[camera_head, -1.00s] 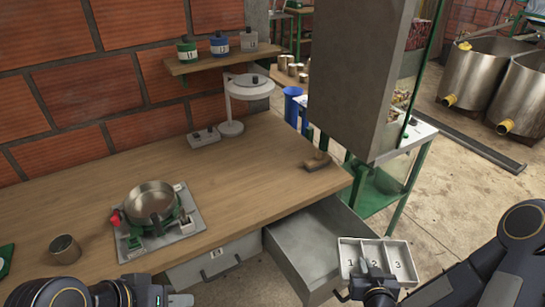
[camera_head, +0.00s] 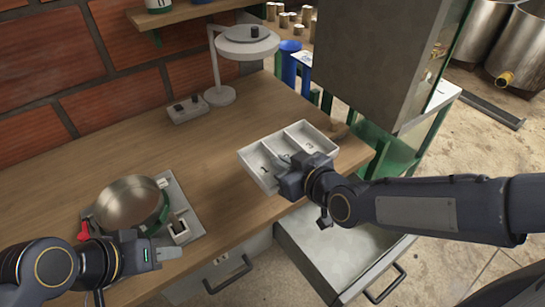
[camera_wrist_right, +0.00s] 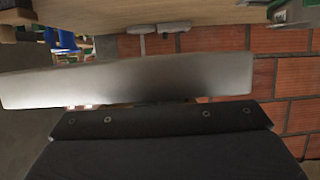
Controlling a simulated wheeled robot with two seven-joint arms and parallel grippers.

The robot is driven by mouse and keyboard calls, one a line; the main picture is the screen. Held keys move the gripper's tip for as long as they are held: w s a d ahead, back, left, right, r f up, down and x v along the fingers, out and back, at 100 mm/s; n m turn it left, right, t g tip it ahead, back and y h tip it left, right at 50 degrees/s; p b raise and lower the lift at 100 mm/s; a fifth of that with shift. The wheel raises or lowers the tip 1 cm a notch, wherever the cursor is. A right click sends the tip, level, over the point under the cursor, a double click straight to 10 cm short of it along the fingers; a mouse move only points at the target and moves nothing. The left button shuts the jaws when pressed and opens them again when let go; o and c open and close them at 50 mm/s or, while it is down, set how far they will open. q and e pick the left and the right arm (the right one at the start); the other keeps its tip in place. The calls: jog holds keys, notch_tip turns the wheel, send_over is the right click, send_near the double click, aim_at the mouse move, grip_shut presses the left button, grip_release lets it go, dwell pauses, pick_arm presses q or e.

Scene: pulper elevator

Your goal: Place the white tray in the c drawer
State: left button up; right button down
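The white tray (camera_head: 262,165), with three numbered compartments, is over the right end of the wooden counter. I cannot tell whether it touches the wood. My right gripper (camera_head: 284,172) is shut on the tray's near edge; its fingertips are partly hidden. The tray's pale wall fills a band of the right wrist view (camera_wrist_right: 125,82). An open grey drawer (camera_head: 335,248) sticks out below the counter's right end, and its visible inside is empty. I cannot read a letter on it. My left gripper (camera_head: 168,254) is by the counter's front edge, below the metal pan, and holds nothing visible.
The counter (camera_head: 215,185) is clear between the tray and the metal pan (camera_head: 130,203). A white lamp-like stand (camera_head: 220,95) and a small switch box (camera_head: 187,109) are at the back. A closed drawer (camera_head: 215,268) is left of the open one. A grey cabinet (camera_head: 375,60) hangs at right.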

jog(key=w, duration=0.1)
jog(key=w+f, duration=0.1)
jog(key=w, duration=0.1)
jog(key=w+f, duration=0.1)
jog(key=shift+w+a+f, duration=0.1)
jog(key=shift+w+a, duration=0.15)
jog(key=shift+w, duration=0.15)
jog(key=w+f, duration=0.5)
jog(key=shift+w+a+f, duration=0.1)
jog(key=shift+a+f, duration=0.15)
jog(key=shift+a, duration=0.05)
jog(key=shift+w+f, duration=0.15)
jog(key=shift+f, duration=0.15)
jog(key=shift+w+f, duration=0.1)
jog(key=shift+f, duration=1.5)
jog(key=shift+f+b, duration=0.2)
jog(key=shift+b, duration=0.2)
jog(key=c, duration=1.6)
grip_release()
jog(key=shift+c, duration=0.2)
jog(key=shift+r, duration=0.1)
